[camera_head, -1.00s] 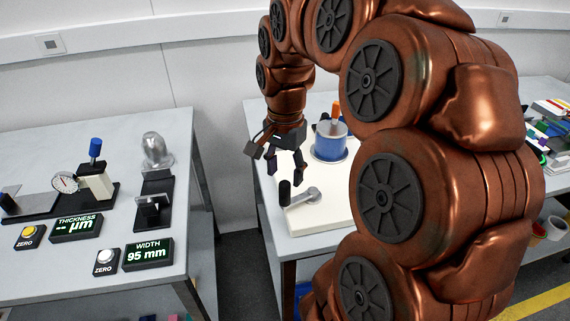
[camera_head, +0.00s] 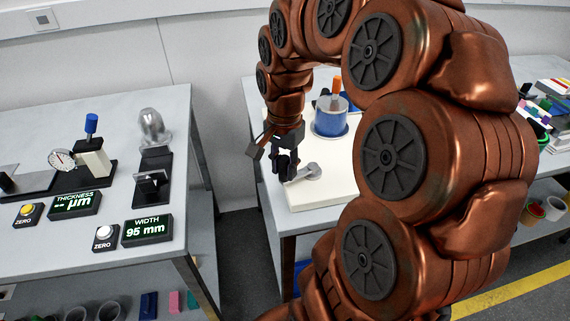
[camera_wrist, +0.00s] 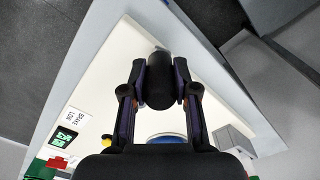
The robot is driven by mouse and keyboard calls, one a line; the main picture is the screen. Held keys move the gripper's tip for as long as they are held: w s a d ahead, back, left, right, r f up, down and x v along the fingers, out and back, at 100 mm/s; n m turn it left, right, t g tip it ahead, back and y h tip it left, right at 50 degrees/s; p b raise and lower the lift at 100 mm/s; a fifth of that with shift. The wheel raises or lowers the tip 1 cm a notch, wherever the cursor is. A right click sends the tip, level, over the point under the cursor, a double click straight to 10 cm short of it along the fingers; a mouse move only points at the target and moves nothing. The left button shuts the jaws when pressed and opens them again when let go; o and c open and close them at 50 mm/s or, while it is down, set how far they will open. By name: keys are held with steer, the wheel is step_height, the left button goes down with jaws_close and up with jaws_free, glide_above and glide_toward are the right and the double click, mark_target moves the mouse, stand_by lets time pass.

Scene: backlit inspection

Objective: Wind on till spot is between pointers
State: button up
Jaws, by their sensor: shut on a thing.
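A cream winding unit (camera_head: 318,195) stands on the right-hand bench. It carries a blue drum (camera_head: 331,122) with a grey top and a grey crank arm (camera_head: 306,173). My gripper (camera_head: 284,166) is at the crank's free end. In the wrist view its two fingers close on both sides of the upright black crank handle (camera_wrist: 160,85). Part of the blue drum (camera_wrist: 165,137) shows behind the gripper, low in the wrist view. I cannot make out the spot or the pointers in either view.
A left bench holds thickness (camera_head: 75,205) and width (camera_head: 147,230) displays, ZERO buttons and gauges. A floor gap separates the benches. Colourful items (camera_head: 545,115) lie at the far right. The wrist view shows a brake label (camera_wrist: 76,121) and a small green display (camera_wrist: 64,138).

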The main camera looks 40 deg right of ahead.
stand_by(0.4)
steer(key=shift+w+d, duration=0.25)
steer(key=shift+w, duration=0.5)
steer(key=o, duration=1)
steer(key=shift+s, duration=0.1)
steer(key=shift+o, duration=0.2)
steer(key=shift+r, duration=0.15)
steer(key=shift+r+p, duration=0.9)
steer(key=shift+r, duration=3)
